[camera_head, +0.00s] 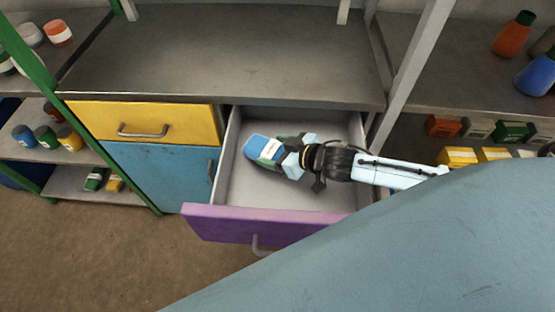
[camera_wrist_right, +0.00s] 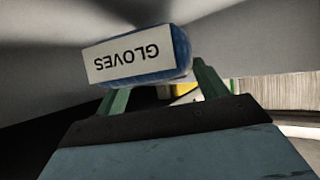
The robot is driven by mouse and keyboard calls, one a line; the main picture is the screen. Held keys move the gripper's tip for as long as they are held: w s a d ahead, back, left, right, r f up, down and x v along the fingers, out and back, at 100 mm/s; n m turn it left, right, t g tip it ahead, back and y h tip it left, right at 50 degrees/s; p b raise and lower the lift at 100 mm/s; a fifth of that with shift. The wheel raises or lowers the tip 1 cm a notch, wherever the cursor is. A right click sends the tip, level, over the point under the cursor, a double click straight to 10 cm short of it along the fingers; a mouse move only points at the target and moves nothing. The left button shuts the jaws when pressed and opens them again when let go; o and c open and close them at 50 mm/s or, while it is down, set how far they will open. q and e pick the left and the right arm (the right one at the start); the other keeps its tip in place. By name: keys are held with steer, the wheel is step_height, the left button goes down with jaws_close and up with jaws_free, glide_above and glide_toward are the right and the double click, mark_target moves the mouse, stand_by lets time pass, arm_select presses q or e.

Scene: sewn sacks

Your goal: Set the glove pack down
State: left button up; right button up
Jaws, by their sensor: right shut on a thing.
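The glove pack (camera_head: 259,146) is blue with a white label, and it is over the inside of the open drawer (camera_head: 235,150) with a purple front. In the right wrist view the pack (camera_wrist_right: 135,55) shows its label reading GLOVES, upside down. My right gripper (camera_head: 272,149) is shut on the pack, its green fingers on either side of it. I cannot tell whether the pack touches the drawer floor. My left gripper is not in view.
The grey drawer floor around the pack looks clear. A grey worktop (camera_head: 225,55) lies above and behind the drawer. A yellow drawer (camera_head: 145,122) and a blue door (camera_head: 160,172) are to the left. Shelves with bottles and boxes stand on both sides. A large blue surface (camera_head: 420,250) fills the lower right.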

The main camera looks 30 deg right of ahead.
mark_target(275, 159)
steer(key=shift+f, duration=0.45)
step_height(275, 159, down, 3)
steer(key=shift+b, duration=0.6)
steer(key=shift+w+f, duration=0.1)
steer(key=shift+f, duration=0.4)
steer(key=o, duration=1)
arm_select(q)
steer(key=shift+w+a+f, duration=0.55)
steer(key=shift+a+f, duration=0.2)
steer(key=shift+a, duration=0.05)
arm_select(e)
steer(key=shift+o, duration=0.6)
